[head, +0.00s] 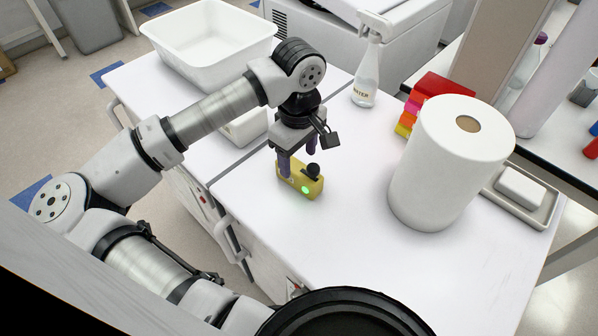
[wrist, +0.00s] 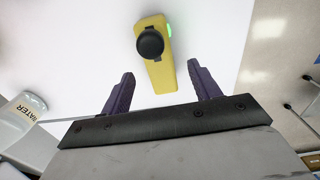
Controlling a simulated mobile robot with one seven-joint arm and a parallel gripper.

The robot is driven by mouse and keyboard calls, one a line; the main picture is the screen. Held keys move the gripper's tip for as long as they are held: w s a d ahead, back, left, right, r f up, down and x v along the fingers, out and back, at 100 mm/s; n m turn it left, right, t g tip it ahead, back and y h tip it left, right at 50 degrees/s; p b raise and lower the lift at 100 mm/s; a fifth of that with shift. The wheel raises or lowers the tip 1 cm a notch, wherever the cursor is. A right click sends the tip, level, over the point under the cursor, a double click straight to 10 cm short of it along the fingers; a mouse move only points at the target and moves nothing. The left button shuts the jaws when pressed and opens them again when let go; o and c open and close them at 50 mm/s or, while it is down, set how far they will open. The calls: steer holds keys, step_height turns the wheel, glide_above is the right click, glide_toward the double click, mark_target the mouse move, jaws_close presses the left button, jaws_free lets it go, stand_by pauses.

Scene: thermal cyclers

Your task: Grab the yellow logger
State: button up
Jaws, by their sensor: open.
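The yellow logger (head: 301,181) is a small block with a black round knob on top and a green light on one side. It stands on the white bench top, near the bench's edge. In the wrist view the logger (wrist: 164,75) lies ahead of the fingertips, roughly centred between them. My gripper (head: 298,160) is open, with its two purple fingers above and close to the logger in the head view. In the wrist view my gripper (wrist: 161,82) has nothing between its fingers except part of the logger's near end in line with the gap. Whether the fingers touch it cannot be told.
A large white paper roll (head: 445,165) stands to the right. Behind are a water bottle (head: 366,75), coloured blocks (head: 412,112) and a white tub (head: 208,45). A soap dish (head: 547,215) sits at far right. Bench space in front of the roll is clear.

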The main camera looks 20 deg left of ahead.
mark_target(299, 168)
steer(key=shift+f+p, duration=0.95)
steer(key=shift+f, duration=1.4)
steer(key=c, duration=1.1)
